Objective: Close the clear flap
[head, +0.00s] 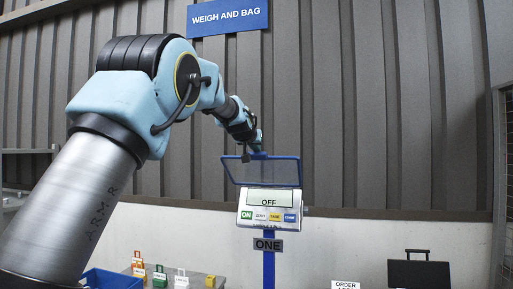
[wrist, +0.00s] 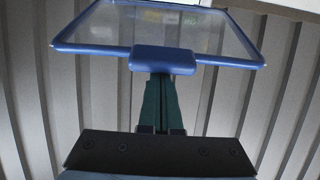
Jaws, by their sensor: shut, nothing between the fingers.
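My gripper (head: 259,150) is at the flap's top edge in the head view. In the wrist view my gripper's dark green fingers (wrist: 161,100) are together and reach up to the tab. I cannot tell whether they touch it.
The display has several coloured buttons and stands on a blue post (head: 268,268) with a ONE label (head: 268,245). A blue bin (head: 112,279) and several coloured tags sit on a bench at lower left. A black case (head: 418,270) stands at lower right. A ribbed wall is behind.

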